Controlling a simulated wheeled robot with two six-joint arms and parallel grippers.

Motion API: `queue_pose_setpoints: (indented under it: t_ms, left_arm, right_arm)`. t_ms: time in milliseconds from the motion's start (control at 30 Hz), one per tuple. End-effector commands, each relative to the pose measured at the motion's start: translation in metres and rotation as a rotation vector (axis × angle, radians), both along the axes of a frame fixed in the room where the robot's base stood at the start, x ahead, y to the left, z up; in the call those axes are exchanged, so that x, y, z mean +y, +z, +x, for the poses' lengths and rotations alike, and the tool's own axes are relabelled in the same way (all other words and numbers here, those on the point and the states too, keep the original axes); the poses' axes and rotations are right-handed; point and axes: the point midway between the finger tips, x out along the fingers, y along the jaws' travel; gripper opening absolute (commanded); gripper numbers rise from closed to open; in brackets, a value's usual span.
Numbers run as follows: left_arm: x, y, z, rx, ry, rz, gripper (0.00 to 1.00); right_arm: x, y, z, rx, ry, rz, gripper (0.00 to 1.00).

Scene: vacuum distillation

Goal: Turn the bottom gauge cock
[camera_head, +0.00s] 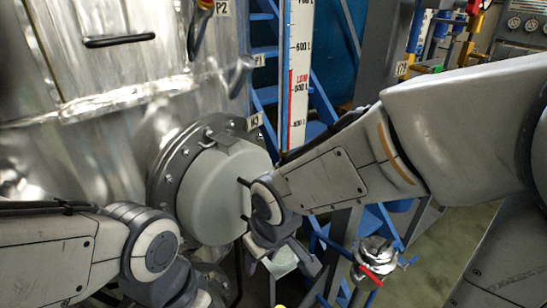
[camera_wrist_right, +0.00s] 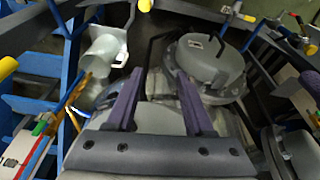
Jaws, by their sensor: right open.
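The tall level gauge scale (camera_head: 299,70), white with a red low band, stands behind my right forearm in the head view. Its lower end is hidden by that arm, and I cannot make out the bottom gauge cock for sure. A red-handled valve (camera_head: 371,274) shows below and right of my right gripper (camera_head: 284,262), apart from it. My right gripper points downward beside the grey round cover. In the right wrist view its two purple fingers (camera_wrist_right: 159,80) are spread with nothing between them. My left wrist (camera_head: 153,247) is at the lower left; its fingertips are not clearly visible.
A shiny metal vessel (camera_head: 100,110) with the bolted grey round cover (camera_head: 215,185) fills the left. Blue ladder-like framing (camera_head: 265,52) stands behind the gauge. The right wrist view shows a flanged grey lid (camera_wrist_right: 210,62) and a white cylinder (camera_wrist_right: 105,50) close ahead.

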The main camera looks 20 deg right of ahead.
Motion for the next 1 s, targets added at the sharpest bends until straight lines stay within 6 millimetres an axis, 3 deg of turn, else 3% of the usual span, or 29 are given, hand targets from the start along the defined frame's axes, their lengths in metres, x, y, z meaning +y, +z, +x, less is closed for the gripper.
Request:
queue_pose_setpoints:
  t_ms: [33, 200, 300, 433, 567, 733, 1000]
  left_arm:
    - [0.000, -0.005, 0.000, 0.000, 0.000, 0.000, 0.50]
    - [0.000, -0.011, 0.000, 0.000, 0.000, 0.000, 0.50]
    - [0.000, -0.012, 0.000, 0.000, 0.000, 0.000, 0.50]
    - [0.000, -0.014, 0.000, 0.000, 0.000, 0.000, 0.50]
    - [0.000, -0.015, 0.000, 0.000, 0.000, 0.000, 0.50]
    - [0.000, -0.016, 0.000, 0.000, 0.000, 0.000, 0.50]
    - [0.000, -0.013, 0.000, 0.000, 0.000, 0.000, 0.50]
  right_arm:
    - [-0.023, -0.015, 0.036, -0.060, -0.076, -0.001, 0.53]
    - [-0.098, -0.036, 0.139, -0.324, -0.213, 0.022, 0.53]
    - [-0.130, -0.039, 0.192, -0.506, -0.208, 0.066, 0.53]
    - [-0.162, -0.036, 0.241, -0.739, -0.161, 0.163, 0.53]
    - [-0.186, -0.031, 0.261, -0.935, -0.118, 0.291, 0.53]
    - [-0.207, -0.023, 0.259, -1.109, -0.084, 0.442, 0.53]
    - [-0.212, -0.014, 0.260, -1.196, -0.065, 0.524, 0.53]
